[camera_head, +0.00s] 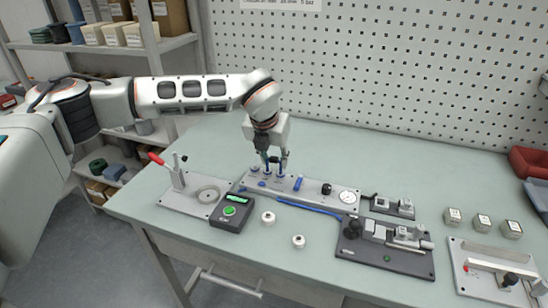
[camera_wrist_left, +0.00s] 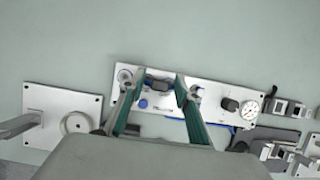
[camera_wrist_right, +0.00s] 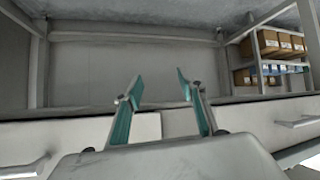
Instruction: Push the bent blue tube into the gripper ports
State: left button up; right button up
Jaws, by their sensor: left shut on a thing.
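My left gripper (camera_head: 274,168) points down at the left part of a light grey panel (camera_head: 318,194) on the bench. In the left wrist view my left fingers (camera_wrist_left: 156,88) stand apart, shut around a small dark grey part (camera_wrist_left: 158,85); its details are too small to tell. A blue tube (camera_head: 305,207) lies bent along the panel's front edge. It also shows partly in the left wrist view (camera_wrist_left: 232,129), behind the finger. The ports cannot be made out. My right gripper (camera_wrist_right: 160,92) is open and empty, low in front of the bench.
A dark box with a green button (camera_head: 231,211) and two white caps (camera_head: 268,217) (camera_head: 298,241) stand in front of the panel. A toggle-clamp fixture (camera_head: 190,196) is at left, a dark fixture plate (camera_head: 385,255) at right. The bench behind the panel is clear.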

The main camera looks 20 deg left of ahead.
pick_arm(q)
jog(key=shift+f, duration=0.2)
jog(key=o, duration=1)
